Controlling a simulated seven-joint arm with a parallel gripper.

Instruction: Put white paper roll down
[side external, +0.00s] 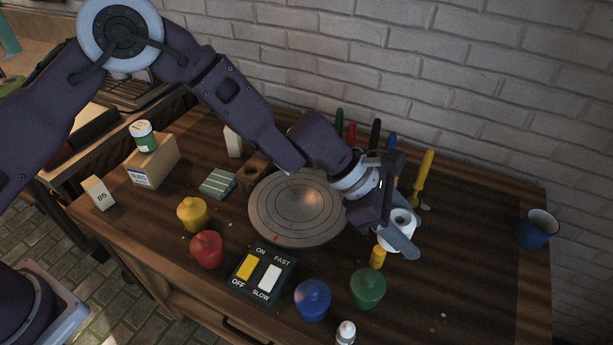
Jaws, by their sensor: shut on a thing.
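The white paper roll (398,232) is at the right of the round grey turntable, its hollow end facing up toward the camera. My gripper (399,238) is shut on the roll, with its fingers on the roll's sides. The arm reaches over from the upper left and the gripper hides part of the roll. I cannot tell whether the roll's underside touches the wooden table (460,270) or hangs just above it.
The turntable (297,207) stands left of the gripper. A yellow brush (424,177) and several markers stand behind it. A small yellow object (377,257) and a green pot (367,288) are in front. A blue mug (537,229) is far right, with clear table between.

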